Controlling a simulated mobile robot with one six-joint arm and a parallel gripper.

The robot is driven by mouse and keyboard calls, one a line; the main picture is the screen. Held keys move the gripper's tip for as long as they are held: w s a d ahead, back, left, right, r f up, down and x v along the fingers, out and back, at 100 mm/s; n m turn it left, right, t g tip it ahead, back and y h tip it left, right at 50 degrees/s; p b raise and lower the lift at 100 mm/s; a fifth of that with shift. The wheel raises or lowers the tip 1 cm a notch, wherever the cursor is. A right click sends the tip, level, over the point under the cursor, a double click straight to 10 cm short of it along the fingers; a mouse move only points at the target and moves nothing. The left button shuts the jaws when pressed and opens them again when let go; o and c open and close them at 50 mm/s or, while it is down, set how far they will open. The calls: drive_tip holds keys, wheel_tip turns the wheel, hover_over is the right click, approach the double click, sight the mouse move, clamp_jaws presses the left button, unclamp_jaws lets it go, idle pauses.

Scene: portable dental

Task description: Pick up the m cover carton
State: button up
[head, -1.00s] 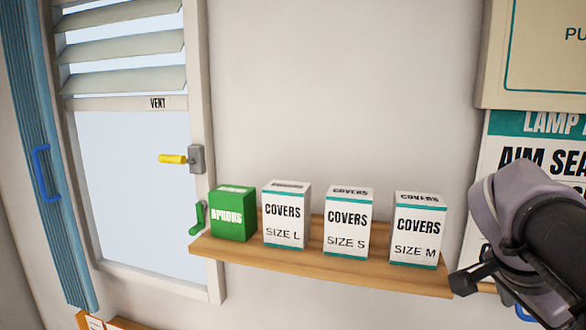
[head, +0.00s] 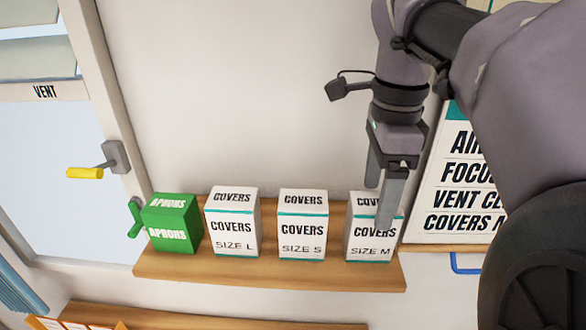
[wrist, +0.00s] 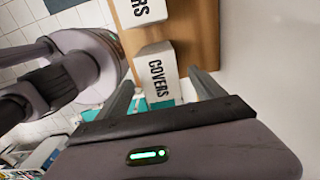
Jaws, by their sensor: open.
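The size M covers carton (head: 370,243) is a white box with teal bands at the right end of the wooden shelf. My gripper (head: 378,205) points down over it, open, with one finger in front of the carton's face and the other toward the wall side. In the wrist view a carton top marked COVERS (wrist: 157,72) lies between and beyond my two fingers (wrist: 163,90). The fingers hide part of the carton's upper face in the head view. I cannot tell whether they touch it.
On the same shelf (head: 270,272) stand the size S carton (head: 302,225), the size L carton (head: 232,223) and a green aprons box (head: 171,223), with gaps between. A wall poster (head: 455,190) is just right of the shelf. The wall is close behind.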

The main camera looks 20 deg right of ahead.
sight(372, 221)
wheel_tip(372, 221, down, 6)
drive_tip(key=shift+s+a+r, duration=0.1)
drive_tip(key=shift+s+r, duration=0.05)
drive_tip(key=shift+r, duration=0.1)
drive_tip(key=shift+f, duration=0.35)
drive_tip(key=c, duration=1.5)
